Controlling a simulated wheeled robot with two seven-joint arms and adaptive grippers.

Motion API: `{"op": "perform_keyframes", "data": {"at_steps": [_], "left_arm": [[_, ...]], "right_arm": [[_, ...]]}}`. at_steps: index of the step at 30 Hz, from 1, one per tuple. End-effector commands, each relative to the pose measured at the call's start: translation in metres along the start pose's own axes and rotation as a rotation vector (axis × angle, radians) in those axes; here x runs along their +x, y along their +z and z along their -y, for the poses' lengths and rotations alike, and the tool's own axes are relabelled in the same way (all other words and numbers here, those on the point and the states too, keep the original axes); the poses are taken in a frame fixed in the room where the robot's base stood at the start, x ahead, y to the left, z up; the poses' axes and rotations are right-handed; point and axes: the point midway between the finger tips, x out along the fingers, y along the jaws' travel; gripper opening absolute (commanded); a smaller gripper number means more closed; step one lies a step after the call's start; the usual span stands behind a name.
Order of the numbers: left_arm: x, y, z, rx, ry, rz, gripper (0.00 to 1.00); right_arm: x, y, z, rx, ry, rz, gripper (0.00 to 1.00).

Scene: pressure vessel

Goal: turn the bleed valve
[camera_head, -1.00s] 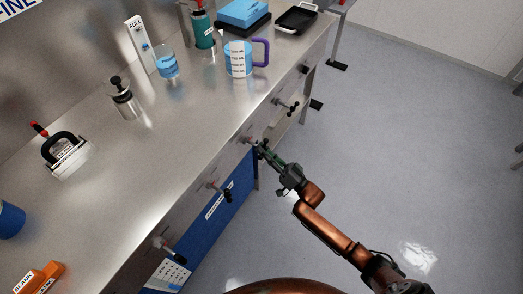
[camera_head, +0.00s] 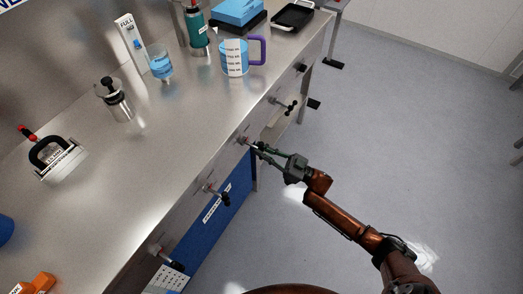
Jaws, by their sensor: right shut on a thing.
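A row of small valves with dark handles runs along the bench's front face. My right gripper (camera_head: 257,147) reaches in from the lower right to the middle valve (camera_head: 243,140), and its fingers are shut on that valve's handle. The handle is mostly hidden by the fingers. Any label on this valve is too small to read, so I cannot tell by name that it is the bleed valve. My left gripper is not in view.
Other valves stick out beside it: one nearer (camera_head: 215,192), one farther (camera_head: 287,104). The steel bench (camera_head: 150,165) carries a clamp-like tool (camera_head: 52,155), a metal cylinder (camera_head: 116,100), a beaker (camera_head: 160,65) and a purple-handled jug (camera_head: 235,58). The floor (camera_head: 400,130) at right is clear.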

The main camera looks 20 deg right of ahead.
Motion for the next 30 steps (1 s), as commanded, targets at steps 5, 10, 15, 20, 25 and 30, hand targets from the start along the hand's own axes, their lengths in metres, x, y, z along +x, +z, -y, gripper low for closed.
{"op": "perform_keyframes", "data": {"at_steps": [5,10,15,20,25,30], "left_arm": [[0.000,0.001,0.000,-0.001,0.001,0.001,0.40],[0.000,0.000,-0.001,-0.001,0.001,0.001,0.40],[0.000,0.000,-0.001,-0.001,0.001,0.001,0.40],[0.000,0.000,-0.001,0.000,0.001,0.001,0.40],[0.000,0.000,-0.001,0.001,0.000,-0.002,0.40],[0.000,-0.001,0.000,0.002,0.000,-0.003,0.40]], "right_arm": [[0.002,0.002,0.009,-0.003,-0.018,-0.001,0.00],[0.001,0.002,0.009,-0.002,-0.018,-0.001,0.00],[0.001,0.002,0.009,-0.002,-0.018,-0.001,0.19],[0.001,0.002,0.006,-0.003,-0.014,0.000,0.27],[0.000,0.001,0.004,-0.004,-0.009,0.001,0.27],[-0.011,0.002,0.003,-0.004,-0.006,0.004,0.27]]}}
